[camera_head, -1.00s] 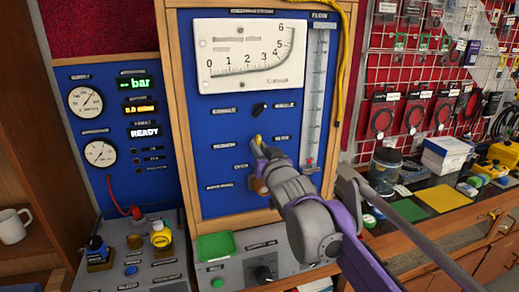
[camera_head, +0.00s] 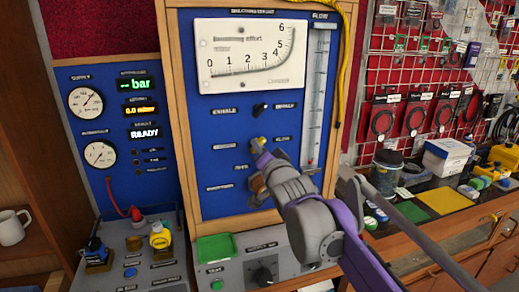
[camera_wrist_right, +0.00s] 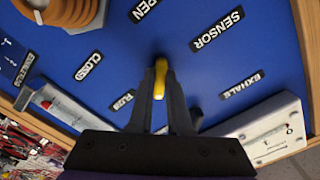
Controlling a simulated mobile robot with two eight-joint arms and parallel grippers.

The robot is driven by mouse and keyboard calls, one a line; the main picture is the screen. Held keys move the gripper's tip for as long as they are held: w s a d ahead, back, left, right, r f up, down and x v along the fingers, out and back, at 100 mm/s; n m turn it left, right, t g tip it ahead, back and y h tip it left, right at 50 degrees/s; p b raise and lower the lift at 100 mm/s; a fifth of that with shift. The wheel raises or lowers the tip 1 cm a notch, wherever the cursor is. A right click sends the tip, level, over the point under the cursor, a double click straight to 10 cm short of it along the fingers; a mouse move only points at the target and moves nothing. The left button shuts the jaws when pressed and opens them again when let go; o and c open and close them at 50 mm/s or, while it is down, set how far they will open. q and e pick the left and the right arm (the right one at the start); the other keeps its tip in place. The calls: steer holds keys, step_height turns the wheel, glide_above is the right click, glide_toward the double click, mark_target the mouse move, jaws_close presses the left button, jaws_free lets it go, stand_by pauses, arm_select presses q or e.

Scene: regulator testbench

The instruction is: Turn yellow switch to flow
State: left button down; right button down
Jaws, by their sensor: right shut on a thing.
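The yellow switch (camera_wrist_right: 160,80) is a small lever on the blue panel. In the right wrist view it sits between the two fingertips of my right gripper (camera_wrist_right: 161,75), which is shut on it. In the head view my right gripper (camera_head: 258,146) reaches the panel from the lower right, and only a little of the yellow switch (camera_head: 254,145) shows at its tip. My left gripper does not show.
A black switch (camera_head: 260,110) sits above the yellow one. A ribbed brown part (camera_head: 259,187) is just below my gripper. The flow tube (camera_head: 316,100) stands at the panel's right.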

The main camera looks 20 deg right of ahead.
stand_by(0.4)
steer(key=c, duration=0.9)
jaws_free()
steer(key=shift+o, duration=0.2)
steer(key=s+b, duration=0.1)
steer(key=s, duration=1)
steer(key=shift+d, duration=0.2)
steer(key=shift+w, duration=0.1)
steer(key=s+f+n+g, duration=0.3)
steer(key=s+f, duration=0.5)
steer(key=f, duration=0.4)
steer(key=s+f+n+g+p, duration=0.1)
steer(key=s+f+n+g, duration=0.1)
steer(key=s+f+g, duration=0.3)
steer(key=s+f+n+g+p, duration=0.1)
steer(key=s+f+n+g, duration=0.2)
steer(key=s+f, duration=0.9)
step_height(320, 180, down, 8)
steer(key=shift+n+g+h, duration=0.3)
steer(key=shift+g, duration=0.5)
